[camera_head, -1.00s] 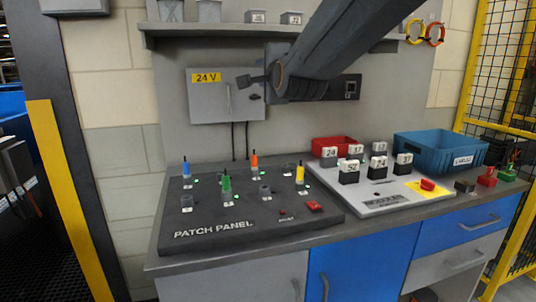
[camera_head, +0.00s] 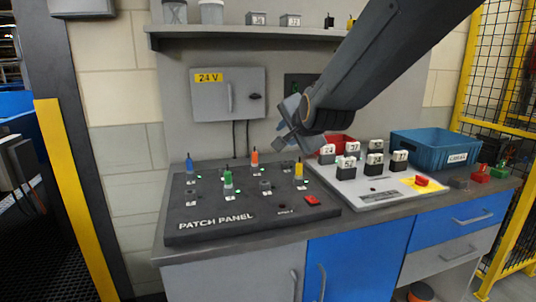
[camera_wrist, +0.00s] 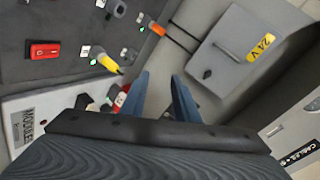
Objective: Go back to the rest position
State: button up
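My gripper (camera_head: 283,128) hangs in the air above the back right part of the black patch panel (camera_head: 215,240), in front of the wall. In the wrist view its two fingers (camera_wrist: 160,88) stand apart with nothing held between them. My arm reaches in from the upper right and hides part of the shelf and wall. The panel carries a blue plug (camera_head: 189,167), a green plug (camera_head: 228,180), an orange plug (camera_head: 254,158) and a yellow plug (camera_head: 299,170), all upright.
A module board (camera_head: 378,197) with several numbered blocks lies right of the panel. A grey 24 V box (camera_head: 228,98) hangs on the wall below a shelf (camera_head: 240,34).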

jog(key=s+d+f+n+g+h, duration=0.1)
jog(key=s+d+f+n+g, duration=0.2)
jog(key=s+f, duration=0.5)
jog(key=s+d+f+n+g+h, duration=0.1)
jog(key=s+d+f+n+g, duration=0.3)
jog(key=s+f, duration=0.4)
jog(key=s+d+f+n+g, duration=0.3)
jog(key=s+d+f+g, duration=0.2)
jog(key=s, duration=1)
notch_tip(320, 180, down, 3)
jog(key=shift+d+f+h, duration=0.15)
jog(key=shift+d+h, duration=0.25)
jog(key=shift+d, duration=0.7)
